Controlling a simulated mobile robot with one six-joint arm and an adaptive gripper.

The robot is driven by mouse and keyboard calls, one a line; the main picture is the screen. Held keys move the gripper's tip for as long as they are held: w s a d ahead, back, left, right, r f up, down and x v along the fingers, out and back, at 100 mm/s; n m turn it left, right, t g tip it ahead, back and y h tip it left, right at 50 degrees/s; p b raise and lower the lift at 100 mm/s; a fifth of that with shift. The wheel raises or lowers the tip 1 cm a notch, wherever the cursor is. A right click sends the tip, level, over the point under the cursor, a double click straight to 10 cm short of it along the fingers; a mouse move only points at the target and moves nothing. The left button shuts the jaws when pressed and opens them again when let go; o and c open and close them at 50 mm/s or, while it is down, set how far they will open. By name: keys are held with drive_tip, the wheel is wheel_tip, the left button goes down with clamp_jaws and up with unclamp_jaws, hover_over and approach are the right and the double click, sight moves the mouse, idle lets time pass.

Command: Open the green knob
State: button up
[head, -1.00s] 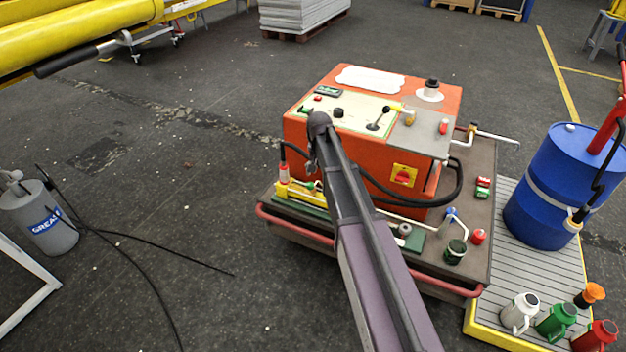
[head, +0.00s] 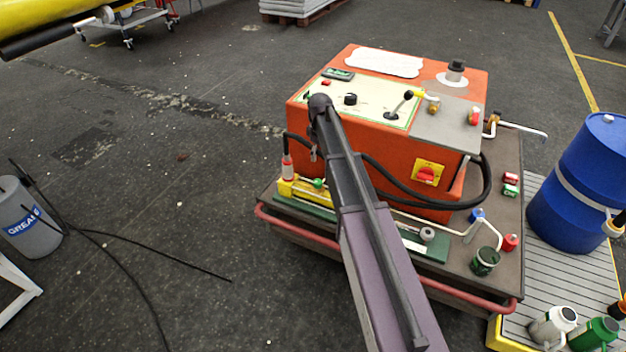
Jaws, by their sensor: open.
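A small green knob (head: 318,183) sits on the yellow block (head: 298,189) at the front left of the orange machine's cart. My arm reaches across the machine from the bottom of the head view. Its wrist is over the front left edge of the control panel. My gripper (head: 313,154) hangs below the wrist, small and mostly hidden behind the arm. It looks open and empty, above the green knob in the picture. I cannot tell the exact gap between them.
A black hose and a red-topped cylinder (head: 288,166) are near the knob. A red rail (head: 300,232) edges the cart.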

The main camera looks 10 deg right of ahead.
sight(317, 181)
drive_tip(key=shift+w+f+n, duration=0.1)
drive_tip(key=shift+w+n, duration=0.2)
drive_tip(key=shift+w, duration=0.1)
drive_tip(key=shift+a, duration=0.1)
drive_tip(key=shift+f, duration=0.15)
wheel_tip(317, 181, down, 14)
drive_tip(key=b, duration=1.4)
drive_tip(key=shift+r, duration=0.25)
clamp_jaws()
